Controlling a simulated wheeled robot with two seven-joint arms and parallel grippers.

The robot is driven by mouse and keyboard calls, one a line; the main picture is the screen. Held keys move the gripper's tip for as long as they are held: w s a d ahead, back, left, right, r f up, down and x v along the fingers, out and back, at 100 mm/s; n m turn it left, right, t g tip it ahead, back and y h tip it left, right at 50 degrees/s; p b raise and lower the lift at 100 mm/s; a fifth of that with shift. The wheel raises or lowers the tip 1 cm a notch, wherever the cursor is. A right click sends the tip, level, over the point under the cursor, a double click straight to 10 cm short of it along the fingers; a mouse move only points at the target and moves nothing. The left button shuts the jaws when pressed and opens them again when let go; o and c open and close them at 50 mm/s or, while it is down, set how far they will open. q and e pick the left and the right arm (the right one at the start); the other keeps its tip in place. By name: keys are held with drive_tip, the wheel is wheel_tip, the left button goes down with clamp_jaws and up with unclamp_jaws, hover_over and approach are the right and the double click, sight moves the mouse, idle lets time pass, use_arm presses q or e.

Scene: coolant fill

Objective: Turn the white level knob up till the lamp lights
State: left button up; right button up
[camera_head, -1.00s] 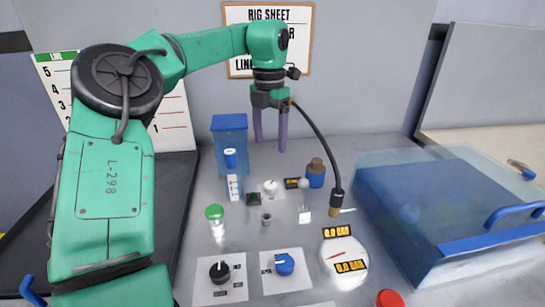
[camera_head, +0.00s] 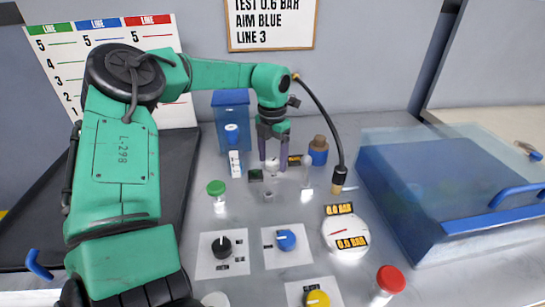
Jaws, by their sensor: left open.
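A small white knob (camera_head: 272,164) stands on the bench toward the back middle. My left gripper (camera_head: 273,161) comes down over it from above. Its two purple fingers are open, one on each side of the knob; I cannot tell whether they touch it. The knob's pointer is too small to read. A small dark square fitting (camera_head: 255,176) sits just in front left of the knob; I cannot tell whether it is the lamp, and no clear glow shows on it. My right gripper is out of view.
A blue bottle with a brown cap (camera_head: 318,151) stands right of the gripper, near a black hose. A blue container (camera_head: 232,108) stands behind left. A green-capped part (camera_head: 216,189), black knob (camera_head: 222,247), blue knob (camera_head: 286,240) and round gauge (camera_head: 345,238) are in front.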

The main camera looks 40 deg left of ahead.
sight(272, 161)
use_arm(q)
clamp_jaws()
drive_tip(key=shift+m, duration=1.6)
unclamp_jaws()
drive_tip(key=shift+r, duration=0.15)
wheel_tip(272, 161, up, 14)
drive_tip(key=shift+r, duration=0.2)
